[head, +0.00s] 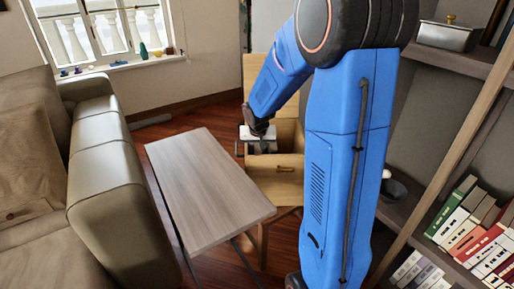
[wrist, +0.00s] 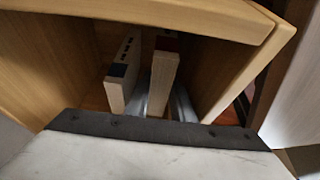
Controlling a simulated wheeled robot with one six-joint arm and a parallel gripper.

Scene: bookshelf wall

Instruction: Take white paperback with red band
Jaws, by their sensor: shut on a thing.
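My gripper (wrist: 161,108) points down into an open wooden box (head: 262,182). Its grey fingers are shut on a pale, upright book with a dark red patch at its far end (wrist: 163,75), which fits the white paperback with red band. The book stands between the box walls in the wrist view. Its covers are mostly turned out of sight and its lower part is hidden. In the head view my gripper (head: 258,138) is at the box's far part, and the held book cannot be made out clearly there.
Another pale book with black marks (wrist: 118,75) stands left of the held one, close beside a finger. The box walls (wrist: 235,80) surround both. A bare wooden table (head: 205,190) stands left of the box, with a sofa (head: 108,160) beyond. Shelves with books (head: 470,225) are at right.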

